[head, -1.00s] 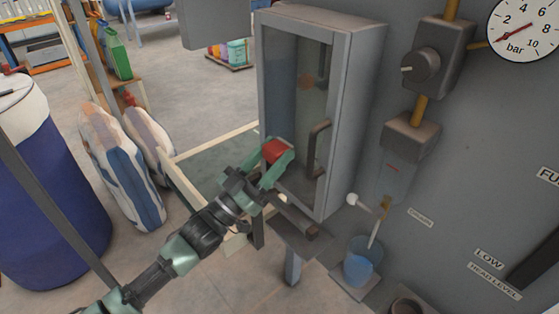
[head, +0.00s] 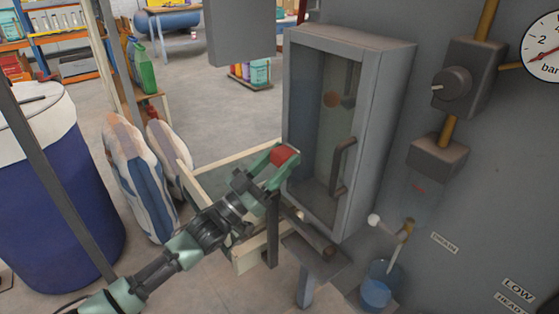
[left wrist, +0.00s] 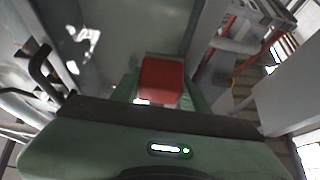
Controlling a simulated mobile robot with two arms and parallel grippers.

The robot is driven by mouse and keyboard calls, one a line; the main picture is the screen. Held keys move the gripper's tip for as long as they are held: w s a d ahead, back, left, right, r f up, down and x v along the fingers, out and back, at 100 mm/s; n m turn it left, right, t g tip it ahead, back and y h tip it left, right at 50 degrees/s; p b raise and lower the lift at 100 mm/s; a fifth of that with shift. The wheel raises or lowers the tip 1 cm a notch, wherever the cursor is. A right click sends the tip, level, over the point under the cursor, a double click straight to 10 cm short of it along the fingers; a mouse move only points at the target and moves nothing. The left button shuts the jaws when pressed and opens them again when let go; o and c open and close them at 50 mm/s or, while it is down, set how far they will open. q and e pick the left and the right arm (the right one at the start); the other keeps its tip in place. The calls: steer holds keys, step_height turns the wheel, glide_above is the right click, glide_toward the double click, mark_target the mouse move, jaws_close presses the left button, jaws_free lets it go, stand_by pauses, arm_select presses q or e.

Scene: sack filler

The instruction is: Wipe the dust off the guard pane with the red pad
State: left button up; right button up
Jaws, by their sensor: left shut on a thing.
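The red pad (head: 284,154) is in my left gripper (head: 279,163), which is shut on it. The guard pane (head: 338,125) is the upright glass front of a grey cabinet, with a dark handle (head: 341,166) at its right. In the head view the pad shows at the cabinet's lower left edge; I cannot tell whether it touches. In the left wrist view the pad (left wrist: 161,80) sits between the fingers, before a grey-green surface with white patches, probably the pane (left wrist: 130,35). A brownish spot shows at the pane; I cannot tell whether it is dust. My right gripper is not in view.
A wooden-framed bin (head: 215,172) stands below and left of the pane. Striped sacks (head: 140,178) and a blue drum (head: 55,185) are further left. A small shelf (head: 316,257) juts out below the cabinet, with a blue cup (head: 379,285) to its right.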

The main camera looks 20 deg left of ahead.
arm_select(q)
steer(key=shift+w+a+f, duration=0.1)
steer(key=shift+w+f, duration=0.1)
steer(key=shift+f, duration=0.1)
steer(key=shift+s+a+p, duration=0.2)
steer(key=shift+s+p, duration=0.05)
steer(key=shift+p, duration=0.25)
steer(key=shift+s+a+p, duration=0.55)
steer(key=shift+s+a, duration=0.5)
steer(key=shift+a, duration=0.05)
steer(key=shift+s+a+r+p, duration=0.1)
steer(key=shift+s+a+p, duration=0.25)
steer(key=shift+s, duration=0.45)
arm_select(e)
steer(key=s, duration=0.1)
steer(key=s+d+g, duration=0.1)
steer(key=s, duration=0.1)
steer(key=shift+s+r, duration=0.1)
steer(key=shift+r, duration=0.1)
arm_select(q)
steer(key=shift+s, duration=0.15)
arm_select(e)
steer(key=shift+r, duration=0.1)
arm_select(q)
steer(key=shift+s+a+p, duration=0.6)
steer(key=shift+s+a, duration=0.3)
steer(key=shift+s, duration=0.2)
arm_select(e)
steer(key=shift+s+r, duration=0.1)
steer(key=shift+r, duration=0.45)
